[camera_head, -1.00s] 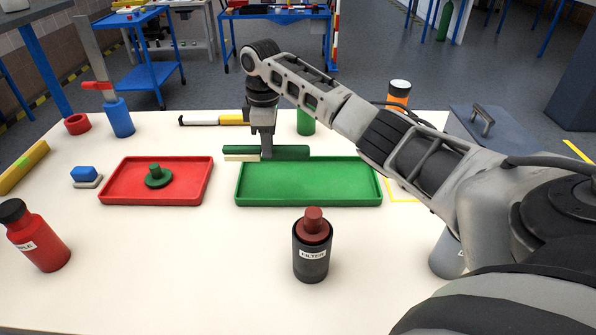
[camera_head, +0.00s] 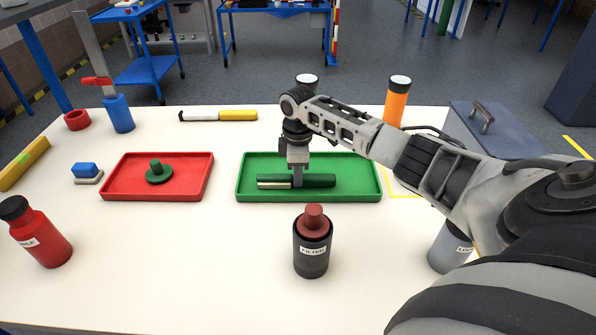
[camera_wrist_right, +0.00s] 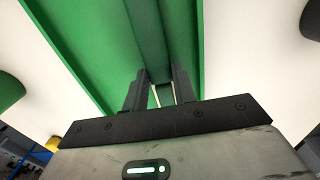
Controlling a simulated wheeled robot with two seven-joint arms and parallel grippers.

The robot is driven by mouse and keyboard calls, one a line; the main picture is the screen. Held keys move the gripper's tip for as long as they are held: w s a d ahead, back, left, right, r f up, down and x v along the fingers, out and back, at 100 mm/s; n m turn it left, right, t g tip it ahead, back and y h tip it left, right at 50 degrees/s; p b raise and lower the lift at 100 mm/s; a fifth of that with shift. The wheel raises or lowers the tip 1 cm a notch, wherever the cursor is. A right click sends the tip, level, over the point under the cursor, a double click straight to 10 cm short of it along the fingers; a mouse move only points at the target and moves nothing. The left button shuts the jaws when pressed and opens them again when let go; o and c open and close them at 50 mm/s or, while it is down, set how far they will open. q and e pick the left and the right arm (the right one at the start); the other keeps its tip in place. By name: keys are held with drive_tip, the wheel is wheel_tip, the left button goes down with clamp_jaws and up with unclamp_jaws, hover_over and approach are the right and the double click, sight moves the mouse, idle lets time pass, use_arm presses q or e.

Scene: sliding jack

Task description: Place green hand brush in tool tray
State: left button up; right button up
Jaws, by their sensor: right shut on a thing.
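The green hand brush (camera_head: 318,180) with pale bristles lies lengthwise inside the outline of the green tray (camera_head: 360,197). My right gripper (camera_head: 297,184) points down and is shut on the brush near its middle. In the right wrist view the brush (camera_wrist_right: 150,40) runs between the two fingers (camera_wrist_right: 160,90), with the tray (camera_wrist_right: 85,45) beneath. I cannot tell whether the brush touches the tray floor. My left gripper is not in view.
A red tray (camera_head: 125,196) holding a green knobbed disc (camera_head: 159,175) stands at left. A black filter canister (camera_head: 312,252) stands just in front of the green tray.

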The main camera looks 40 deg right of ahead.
drive_tip(key=shift+f, duration=0.15)
drive_tip(key=o, duration=1)
wheel_tip(320, 180, up, 12)
drive_tip(key=shift+r, duration=0.2)
